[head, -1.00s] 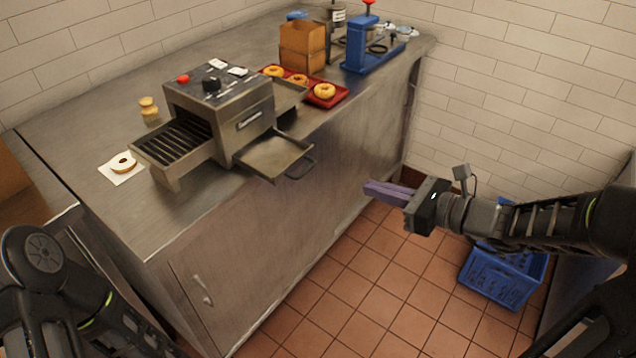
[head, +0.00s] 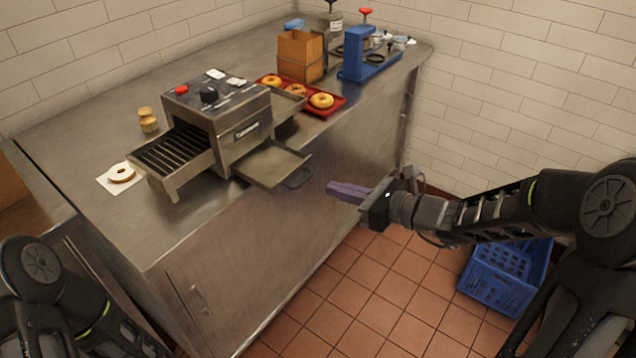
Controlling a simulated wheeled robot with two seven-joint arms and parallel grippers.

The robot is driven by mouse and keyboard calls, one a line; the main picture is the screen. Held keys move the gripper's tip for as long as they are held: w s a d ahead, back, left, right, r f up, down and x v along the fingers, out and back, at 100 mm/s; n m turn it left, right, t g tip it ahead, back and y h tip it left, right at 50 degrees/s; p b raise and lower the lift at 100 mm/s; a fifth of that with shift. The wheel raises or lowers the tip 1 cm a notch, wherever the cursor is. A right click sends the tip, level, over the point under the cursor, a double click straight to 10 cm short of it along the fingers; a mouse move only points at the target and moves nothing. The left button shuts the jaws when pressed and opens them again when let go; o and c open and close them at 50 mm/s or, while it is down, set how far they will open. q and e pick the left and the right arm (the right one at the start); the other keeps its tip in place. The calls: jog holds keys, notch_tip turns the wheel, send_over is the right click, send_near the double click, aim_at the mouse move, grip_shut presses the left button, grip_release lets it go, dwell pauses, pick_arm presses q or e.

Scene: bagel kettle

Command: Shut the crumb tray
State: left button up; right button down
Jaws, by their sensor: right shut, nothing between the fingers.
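The toaster (head: 218,112) is a steel box with a red button and a black knob, standing on the steel counter. Its crumb tray (head: 270,166) is a flat pan pulled out of the front side, past the counter's edge, with a dark handle (head: 297,181) at its outer end. My right gripper (head: 330,190) has purple fingers, shut and empty. In the picture it is just right of the handle, with a small gap between them. At the left, part of my left arm shows, but its gripper is out of view.
A slatted conveyor (head: 172,150) sticks out of the toaster's left side, near a bagel (head: 121,173) on white paper. A red tray (head: 333,108) of bagels, a cardboard box (head: 300,57) and a blue press (head: 368,64) stand behind. A blue crate (head: 503,283) is on the floor.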

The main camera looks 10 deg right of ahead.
aim_at(273, 166)
jog(key=x, duration=0.5)
jog(key=shift+w+a+f, duration=0.1)
jog(key=shift+w+a, duration=0.1)
jog(key=shift+w, duration=0.05)
jog(key=b+x, duration=0.1)
jog(key=x, duration=0.3)
jog(key=r+b+x, duration=0.1)
jog(key=x, duration=0.3)
jog(key=r+b+x, duration=0.1)
jog(key=b+x, duration=0.1)
jog(key=x, duration=0.3)
jog(key=shift+w+r, duration=0.2)
jog(key=shift+w, duration=0.1)
jog(key=shift+a+r, duration=0.15)
jog(key=shift+r, duration=0.2)
jog(key=shift+r, duration=0.15)
